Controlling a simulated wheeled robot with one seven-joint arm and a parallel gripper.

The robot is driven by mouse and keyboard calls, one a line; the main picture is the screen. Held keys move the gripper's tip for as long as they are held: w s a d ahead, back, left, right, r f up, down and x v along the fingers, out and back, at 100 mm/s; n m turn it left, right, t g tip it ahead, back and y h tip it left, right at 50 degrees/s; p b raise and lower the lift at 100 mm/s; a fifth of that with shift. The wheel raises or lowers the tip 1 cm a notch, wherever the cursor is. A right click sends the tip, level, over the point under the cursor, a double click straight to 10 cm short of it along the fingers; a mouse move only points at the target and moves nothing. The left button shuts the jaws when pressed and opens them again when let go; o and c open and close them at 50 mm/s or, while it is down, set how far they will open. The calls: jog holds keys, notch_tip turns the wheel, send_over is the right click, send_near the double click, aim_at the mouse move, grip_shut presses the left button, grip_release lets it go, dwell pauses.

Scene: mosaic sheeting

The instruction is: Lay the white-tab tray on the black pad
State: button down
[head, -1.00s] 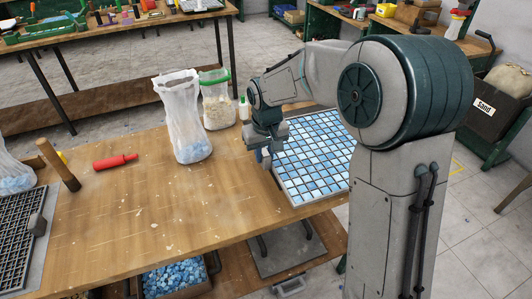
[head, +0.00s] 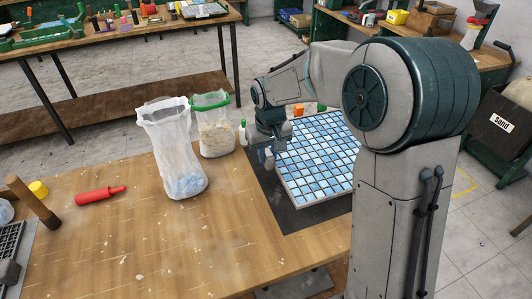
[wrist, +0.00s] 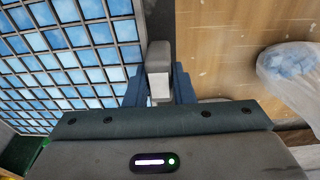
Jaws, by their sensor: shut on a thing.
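The tray (head: 326,200) is a framed grid of blue and white tiles at the right of the wooden bench. My gripper (head: 267,156) is at its left edge. In the wrist view, the blue fingers of my gripper (wrist: 159,92) are shut on the pale tab (wrist: 160,88) at the tray's side; the tray (wrist: 103,33) fills the left. The black pad (head: 297,221) shows as a dark border left of and in front of the tray. The tray covers much of the pad. I cannot tell whether it touches the pad or hangs just above.
A white bag (head: 172,145) and a green-topped bag (head: 214,130) stand left of my gripper, with a small bottle (head: 242,131) beside it. A red-handled tool (head: 100,196) and a mallet (head: 33,204) lie at the left. The bench front (head: 170,240) is clear.

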jog(key=shift+f+b, duration=0.15)
jog(key=shift+b, duration=0.25)
jog(key=shift+f+b, duration=1.45)
jog(key=shift+f, duration=0.55)
jog(key=shift+f+b, duration=1.25)
jog(key=shift+f, duration=0.4)
jog(key=c, duration=1.1)
grip_release()
jog(key=shift+s, duration=0.1)
jog(key=shift+c, duration=0.2)
jog(key=shift+f, duration=0.15)
jog(key=r, duration=0.4)
jog(key=s+r, duration=0.1)
jog(key=r, duration=0.9)
jog(key=shift+s+d+p, duration=0.1)
jog(key=shift+s+p, duration=0.25)
jog(key=shift+s, duration=0.05)
